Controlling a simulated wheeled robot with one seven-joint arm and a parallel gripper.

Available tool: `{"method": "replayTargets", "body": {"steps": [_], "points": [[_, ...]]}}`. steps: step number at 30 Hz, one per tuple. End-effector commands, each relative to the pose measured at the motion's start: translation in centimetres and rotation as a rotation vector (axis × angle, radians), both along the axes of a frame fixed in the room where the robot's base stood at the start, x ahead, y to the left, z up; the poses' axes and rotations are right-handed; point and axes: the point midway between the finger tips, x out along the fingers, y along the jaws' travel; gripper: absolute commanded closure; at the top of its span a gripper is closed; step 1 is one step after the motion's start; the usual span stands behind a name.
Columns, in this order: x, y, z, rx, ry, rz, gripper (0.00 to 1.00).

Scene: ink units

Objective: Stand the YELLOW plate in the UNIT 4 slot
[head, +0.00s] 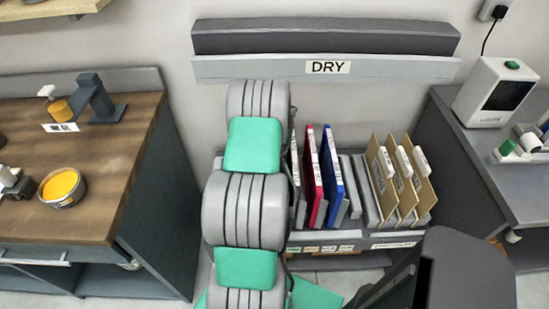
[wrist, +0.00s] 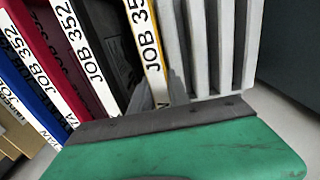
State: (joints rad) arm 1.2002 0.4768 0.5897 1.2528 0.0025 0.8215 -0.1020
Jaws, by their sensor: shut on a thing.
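In the wrist view the yellow plate (wrist: 138,30) shows as a thin yellow edge with a white label reading JOB 35, the rest covered. My gripper (wrist: 160,92) is shut on this plate at its near edge. The plate stands in line with a black plate (wrist: 103,35), a red plate (wrist: 58,55) and a blue plate (wrist: 22,95), all labelled JOB 352. In the head view the red plate (head: 314,175) and blue plate (head: 331,170) stand in the rack under the DRY sign. My arm hides the gripper and yellow plate there. I cannot make out a UNIT 4 mark.
Grey rack dividers (wrist: 210,45) with empty gaps stand right of the yellow plate in the wrist view. Brown boards (head: 402,175) fill the rack's right end. A wooden-topped bench (head: 110,160) stands left, a grey counter (head: 475,130) right. A hood (head: 240,68) overhangs the rack.

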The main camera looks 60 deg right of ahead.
Motion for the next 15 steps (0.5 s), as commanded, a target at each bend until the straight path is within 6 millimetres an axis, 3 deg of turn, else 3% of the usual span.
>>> {"method": "replayTargets", "body": {"steps": [12,13,15], "points": [[0.01,-0.03,-0.48,-0.001,0.000,0.000,1.00],[0.01,-0.02,-0.49,-0.001,0.000,0.000,0.77],[0.00,-0.01,-0.50,-0.001,0.000,0.000,0.71]]}}
